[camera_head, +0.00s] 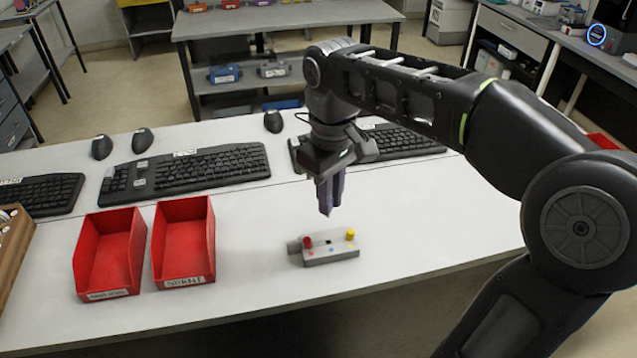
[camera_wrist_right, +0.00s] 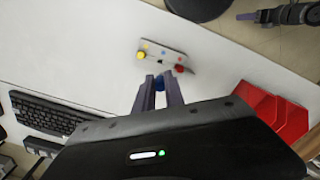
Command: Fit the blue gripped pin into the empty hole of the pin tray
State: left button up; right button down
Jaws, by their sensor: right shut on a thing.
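The pin tray (camera_head: 334,250) is a small grey block lying on the white table. A red pin (camera_head: 307,243) stands at its left end and a yellow pin (camera_head: 350,235) at its right end. Between them is a dark empty hole with a blue mark on the tray's front below it. The tray also shows in the right wrist view (camera_wrist_right: 165,56). My right gripper (camera_head: 327,212) points down above and behind the tray, apart from it. It is shut on the blue pin (camera_wrist_right: 159,84), which shows between its fingertips in the right wrist view. My left gripper is not in view.
Two red bins (camera_head: 108,262) (camera_head: 184,248) stand left of the tray. Keyboards (camera_head: 190,170) and mice lie along the back of the table. A wooden box (camera_head: 14,245) is at the far left. The table around the tray is clear.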

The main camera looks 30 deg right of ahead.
jog(key=shift+s, duration=0.1)
jog(key=shift+s+f+b, duration=0.1)
jog(key=shift+f+b, duration=0.25)
jog(key=shift+f, duration=0.1)
jog(key=shift+f+b, duration=1.9)
jog(key=shift+f, duration=0.6)
jog(key=shift+f+b, duration=1.1)
jog(key=shift+f, duration=0.65)
jog(key=c, duration=1.3)
grip_release()
jog(key=shift+c, duration=0.2)
